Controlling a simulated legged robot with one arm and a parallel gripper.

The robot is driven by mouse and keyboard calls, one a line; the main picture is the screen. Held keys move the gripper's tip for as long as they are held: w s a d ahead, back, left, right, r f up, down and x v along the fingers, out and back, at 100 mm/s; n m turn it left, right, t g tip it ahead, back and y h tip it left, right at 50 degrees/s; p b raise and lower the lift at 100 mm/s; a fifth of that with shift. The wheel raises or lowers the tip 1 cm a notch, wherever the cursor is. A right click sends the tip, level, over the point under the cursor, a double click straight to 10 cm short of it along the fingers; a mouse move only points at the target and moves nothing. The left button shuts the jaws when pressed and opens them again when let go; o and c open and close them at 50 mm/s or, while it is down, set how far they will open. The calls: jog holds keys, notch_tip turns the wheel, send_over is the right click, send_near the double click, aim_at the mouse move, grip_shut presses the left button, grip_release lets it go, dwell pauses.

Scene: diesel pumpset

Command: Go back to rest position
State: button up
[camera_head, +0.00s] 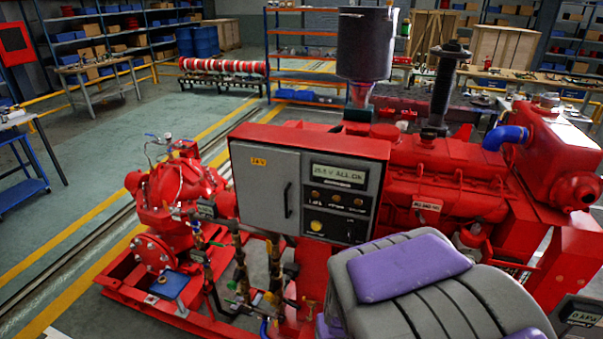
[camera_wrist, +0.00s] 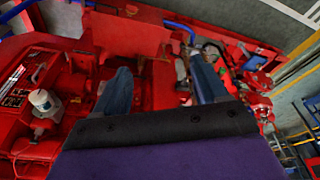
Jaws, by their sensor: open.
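My gripper (camera_wrist: 162,82) shows in the wrist view with its two bluish fingers spread apart and nothing between them. Red parts of the pumpset lie behind the fingers, and I cannot tell how far off they are. In the head view the grey and purple part of my arm (camera_head: 440,290) fills the lower right, in front of the red diesel pumpset (camera_head: 445,170). My fingertips do not show there.
A red pump (camera_head: 175,190) with pipes and valves stands left of the panel on a red base frame. A dark cylinder (camera_head: 364,45) rises behind the panel. The green floor (camera_head: 90,185) at left is open, with yellow lines. Shelves and a blue cart (camera_head: 22,190) stand farther off.

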jog(key=s+d+r+g, duration=0.1)
jog(key=s+d+r, duration=0.1)
jog(key=s, duration=0.5)
jog(key=s+d+r+m+g+b, duration=0.1)
jog(key=s+d+r+g, duration=0.1)
jog(key=s, duration=0.5)
jog(key=s+d+r+g+b, duration=0.1)
jog(key=s+d+r, duration=0.1)
jog(key=s+r, duration=0.2)
jog(key=s, duration=0.3)
jog(key=shift+d+r+m+g, duration=0.2)
jog(key=shift+r+m+g, duration=0.1)
jog(key=shift+o, duration=0.4)
